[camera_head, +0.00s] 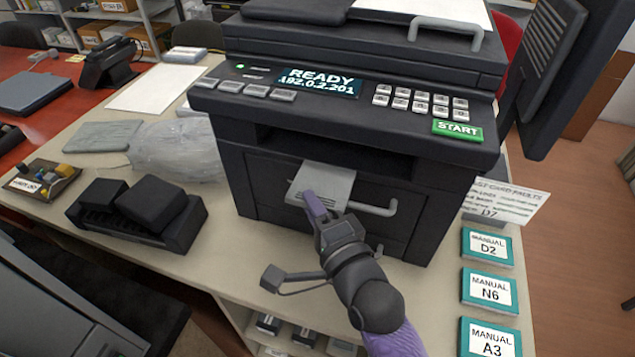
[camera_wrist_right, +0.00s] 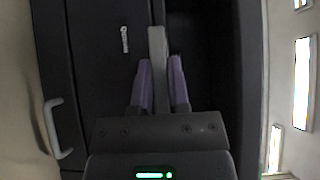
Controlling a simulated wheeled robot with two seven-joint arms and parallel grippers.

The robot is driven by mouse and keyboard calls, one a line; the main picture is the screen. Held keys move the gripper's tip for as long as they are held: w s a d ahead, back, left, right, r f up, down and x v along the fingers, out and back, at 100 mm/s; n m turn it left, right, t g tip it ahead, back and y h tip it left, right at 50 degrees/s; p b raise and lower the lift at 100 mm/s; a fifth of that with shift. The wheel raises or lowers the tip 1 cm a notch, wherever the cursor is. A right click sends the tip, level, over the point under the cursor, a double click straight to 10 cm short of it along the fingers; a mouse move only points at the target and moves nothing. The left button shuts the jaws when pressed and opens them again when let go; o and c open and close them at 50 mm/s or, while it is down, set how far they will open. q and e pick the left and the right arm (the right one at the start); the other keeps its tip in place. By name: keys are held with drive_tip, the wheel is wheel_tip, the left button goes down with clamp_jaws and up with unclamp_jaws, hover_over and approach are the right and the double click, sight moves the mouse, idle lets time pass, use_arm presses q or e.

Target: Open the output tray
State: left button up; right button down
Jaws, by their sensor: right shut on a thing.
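The dark printer (camera_head: 345,110) stands on the beige counter with its screen reading READY. The output tray (camera_head: 338,183), a light grey flap, sticks out below the dark output slot in the printer's front. My right gripper (camera_head: 318,205) is at the tray's outer edge. In the right wrist view the tray shows as a narrow grey strip (camera_wrist_right: 158,60) between the two purple fingers (camera_wrist_right: 160,85), and the gripper is shut on it. Part of the tray is hidden by the fingers in the head view. My left gripper is out of view.
A light grey bar handle (camera_head: 375,208) juts from the printer's lower front, close to my right gripper. Several teal manuals (camera_head: 487,290) line the counter's right side. A black cartridge holder (camera_head: 135,215) and a clear plastic bag (camera_head: 175,150) lie to the left.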

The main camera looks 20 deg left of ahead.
drive_tip(key=shift+s, duration=0.7)
drive_tip(key=shift+f, duration=0.1)
drive_tip(key=c, duration=0.6)
unclamp_jaws()
drive_tip(key=shift+w, duration=0.1)
use_arm(q)
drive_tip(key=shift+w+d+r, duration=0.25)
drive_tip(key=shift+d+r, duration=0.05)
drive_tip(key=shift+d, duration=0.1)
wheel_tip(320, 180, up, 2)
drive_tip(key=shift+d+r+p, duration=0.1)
drive_tip(key=shift+p, duration=1.05)
use_arm(e)
drive_tip(key=v, duration=1)
